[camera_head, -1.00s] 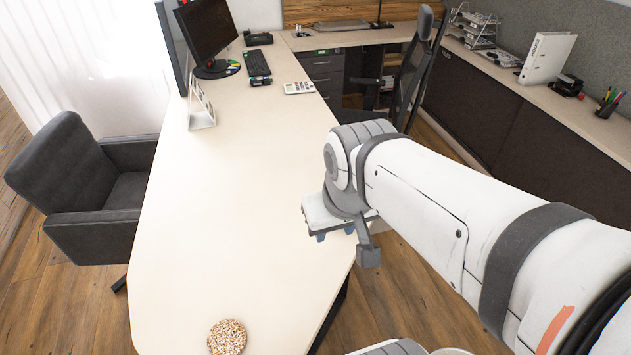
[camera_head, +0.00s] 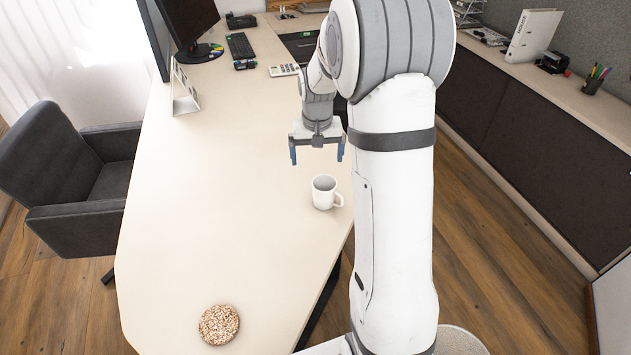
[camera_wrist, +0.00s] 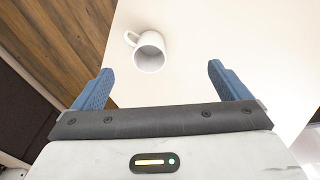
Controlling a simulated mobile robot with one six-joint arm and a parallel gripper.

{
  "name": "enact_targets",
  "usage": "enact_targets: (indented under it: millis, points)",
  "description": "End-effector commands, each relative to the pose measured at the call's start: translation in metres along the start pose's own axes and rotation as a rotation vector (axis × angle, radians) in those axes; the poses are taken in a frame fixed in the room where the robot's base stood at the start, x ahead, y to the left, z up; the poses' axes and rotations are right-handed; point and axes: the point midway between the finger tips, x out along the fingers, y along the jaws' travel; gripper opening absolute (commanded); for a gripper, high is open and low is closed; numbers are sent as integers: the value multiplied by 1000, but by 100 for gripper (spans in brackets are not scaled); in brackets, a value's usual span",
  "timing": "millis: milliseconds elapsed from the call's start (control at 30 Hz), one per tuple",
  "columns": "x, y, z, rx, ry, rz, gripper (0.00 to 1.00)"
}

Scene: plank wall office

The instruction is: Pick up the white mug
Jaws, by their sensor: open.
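The white mug (camera_head: 323,193) stands upright on the pale desk (camera_head: 215,190), near its right edge, with its handle toward the right. In the wrist view the mug (camera_wrist: 150,52) shows ahead of the fingertips and between their lines, left of centre, with its handle at the upper left. My gripper (camera_head: 317,156) is open and empty. It is above the desk, beyond the mug in the head view, and apart from it. Its two blue fingers also show in the wrist view (camera_wrist: 158,84), with nothing between them.
A round speckled cork-like mat (camera_head: 219,325) lies at the near end of the desk. A desk stand (camera_head: 185,92), a calculator (camera_head: 284,70), a keyboard (camera_head: 240,46) and a monitor (camera_head: 189,22) are farther back. A grey armchair (camera_head: 75,185) stands at the left. The desk's middle is clear.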

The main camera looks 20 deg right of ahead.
Motion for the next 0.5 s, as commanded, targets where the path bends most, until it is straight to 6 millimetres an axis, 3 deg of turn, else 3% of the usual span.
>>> enact_targets:
  millis: [33, 200, 333, 500]
  points:
    - [28, 5, -14, 17, -22, 4, 96]
    - [96, 17, -45, 63, -62, 12, 96]
    - [133, 24, -58, 86, -81, 16, 96]
    - [157, 28, -64, 100, -92, 18, 96]
